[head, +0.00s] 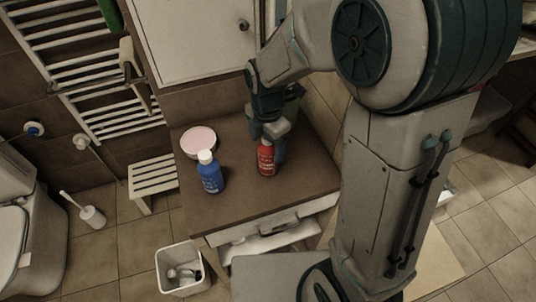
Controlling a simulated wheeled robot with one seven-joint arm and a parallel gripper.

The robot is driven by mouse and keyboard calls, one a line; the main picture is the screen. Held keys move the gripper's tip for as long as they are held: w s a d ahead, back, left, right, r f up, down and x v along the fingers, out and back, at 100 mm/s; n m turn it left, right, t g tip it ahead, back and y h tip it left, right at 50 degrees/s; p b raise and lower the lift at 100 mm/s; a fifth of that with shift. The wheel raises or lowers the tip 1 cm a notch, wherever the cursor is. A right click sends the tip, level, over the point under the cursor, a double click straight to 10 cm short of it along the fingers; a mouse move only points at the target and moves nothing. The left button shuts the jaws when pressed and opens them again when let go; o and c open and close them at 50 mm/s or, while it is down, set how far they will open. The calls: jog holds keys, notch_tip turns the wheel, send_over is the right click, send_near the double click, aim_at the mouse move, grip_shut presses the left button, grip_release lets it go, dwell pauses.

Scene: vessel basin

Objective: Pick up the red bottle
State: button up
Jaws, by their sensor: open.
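The red bottle (266,160) stands upright on the brown counter (238,203), near its middle right. My gripper (271,138) is at the upper part of the bottle, pointing down from above and behind it. Its fingers are open, and one finger shows along the bottle's right side. The bottle's top is partly hidden by my gripper. I cannot tell whether the fingers touch the bottle.
A blue bottle (210,175) with a white cap stands left of the red one. A round pink-topped dish (198,140) sits behind it. A white bin (181,269) stands below the counter's front. A slatted stool (154,179) is at the left. The counter's front right is clear.

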jog(key=c, duration=1.4)
jog(key=shift+c, duration=0.4)
jog(key=shift+r, duration=0.1)
